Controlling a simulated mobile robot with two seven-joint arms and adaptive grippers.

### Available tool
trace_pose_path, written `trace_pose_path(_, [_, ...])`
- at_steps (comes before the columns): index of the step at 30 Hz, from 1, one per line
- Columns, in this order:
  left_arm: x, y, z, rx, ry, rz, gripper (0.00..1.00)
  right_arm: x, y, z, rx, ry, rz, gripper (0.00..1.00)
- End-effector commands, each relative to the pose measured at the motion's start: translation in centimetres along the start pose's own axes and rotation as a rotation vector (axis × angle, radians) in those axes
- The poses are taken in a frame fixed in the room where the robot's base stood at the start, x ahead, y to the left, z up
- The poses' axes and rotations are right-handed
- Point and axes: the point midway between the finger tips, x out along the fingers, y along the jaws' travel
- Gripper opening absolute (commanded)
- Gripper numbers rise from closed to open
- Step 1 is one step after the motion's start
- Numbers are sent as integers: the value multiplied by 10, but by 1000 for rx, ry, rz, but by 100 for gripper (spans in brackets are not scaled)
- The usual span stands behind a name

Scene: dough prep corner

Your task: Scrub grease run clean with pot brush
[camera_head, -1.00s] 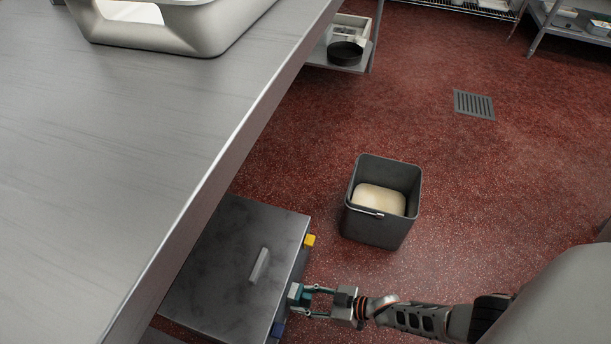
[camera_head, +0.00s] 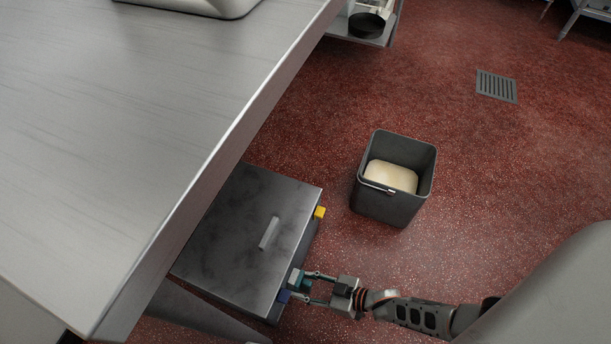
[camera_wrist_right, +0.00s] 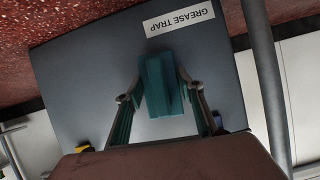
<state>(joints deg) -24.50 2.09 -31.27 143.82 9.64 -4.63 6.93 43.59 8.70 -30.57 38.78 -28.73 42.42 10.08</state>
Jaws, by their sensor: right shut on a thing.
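The grease trap (camera_head: 235,230) is a low grey metal box with a lid handle, partly under the worktop. Its side with the "GREASE TRAP" label fills much of the right wrist view (camera_wrist_right: 85,75). My right gripper (camera_head: 306,284) is shut on a teal block, which I take to be the pot brush (camera_wrist_right: 160,85). It holds the brush at the trap's right side, close to the blue latch (camera_head: 283,296). I cannot tell whether the brush touches the side. I cannot make out a grease run; the brush and fingers cover part of that side. My left gripper is out of view.
A steel worktop (camera_head: 130,120) overhangs the trap on the left. A dark bin (camera_head: 385,208) with a pale lump inside stands on the red floor behind the gripper. A yellow latch (camera_head: 319,212) sticks out from the trap. A floor drain (camera_head: 496,86) lies farther back.

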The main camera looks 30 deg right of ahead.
Motion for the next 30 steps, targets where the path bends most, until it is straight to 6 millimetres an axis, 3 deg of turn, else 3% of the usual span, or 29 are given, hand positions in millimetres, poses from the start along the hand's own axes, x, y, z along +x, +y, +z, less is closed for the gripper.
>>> trace_pose_path(7, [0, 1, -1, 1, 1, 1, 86, -3, 0, -1, 0, 5, -1, 10])
trace_pose_path(24, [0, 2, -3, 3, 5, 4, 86, -49, 0, 22, 1, 2, 0, 10])
trace_pose_path(30, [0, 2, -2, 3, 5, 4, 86, -54, 0, 24, 1, 3, 0, 10])
